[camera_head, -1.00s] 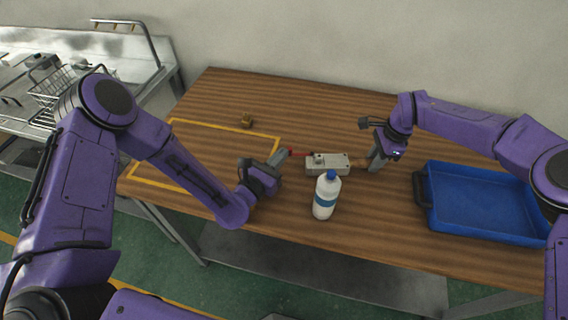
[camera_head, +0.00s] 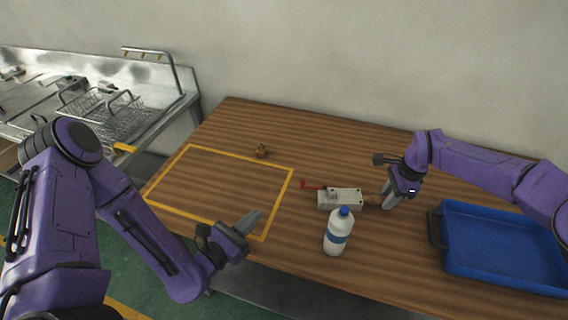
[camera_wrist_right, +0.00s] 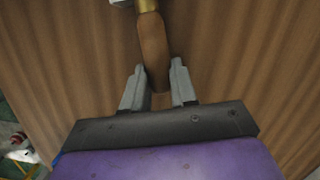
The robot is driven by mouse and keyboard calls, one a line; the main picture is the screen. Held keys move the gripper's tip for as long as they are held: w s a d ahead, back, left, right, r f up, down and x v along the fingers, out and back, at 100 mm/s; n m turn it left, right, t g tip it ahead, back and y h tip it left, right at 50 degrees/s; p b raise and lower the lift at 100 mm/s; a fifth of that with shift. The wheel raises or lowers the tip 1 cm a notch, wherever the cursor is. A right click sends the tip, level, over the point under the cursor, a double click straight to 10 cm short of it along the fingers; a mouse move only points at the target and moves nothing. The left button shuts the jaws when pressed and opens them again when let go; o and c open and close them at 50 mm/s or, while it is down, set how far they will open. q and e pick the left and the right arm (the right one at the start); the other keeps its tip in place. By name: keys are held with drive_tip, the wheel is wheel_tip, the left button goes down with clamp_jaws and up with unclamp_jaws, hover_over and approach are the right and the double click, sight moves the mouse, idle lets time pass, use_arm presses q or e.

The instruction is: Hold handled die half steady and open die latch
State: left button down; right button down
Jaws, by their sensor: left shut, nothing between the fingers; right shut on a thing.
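The metal die (camera_head: 341,198) lies on the table, a pale grey block. A red latch (camera_head: 312,186) sticks out from its left end; I cannot tell whether it is released. A brown wooden handle (camera_head: 373,199) is at the die's right end, and it also shows in the right wrist view (camera_wrist_right: 152,45). My right gripper (camera_head: 386,203) is shut on the handle, with a finger on each side in the right wrist view (camera_wrist_right: 157,68). My left gripper (camera_head: 254,217) is shut and empty, left of the die and apart from the latch, over the marked area's front right corner.
A white bottle with a blue cap (camera_head: 338,235) stands close in front of the die. A blue tray (camera_head: 505,282) is at the right. A small brass piece (camera_head: 262,151) lies behind the yellow outline (camera_head: 224,154). The outlined area looks bare.

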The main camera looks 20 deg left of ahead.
drive_tip(key=c, duration=0.8)
unclamp_jaws()
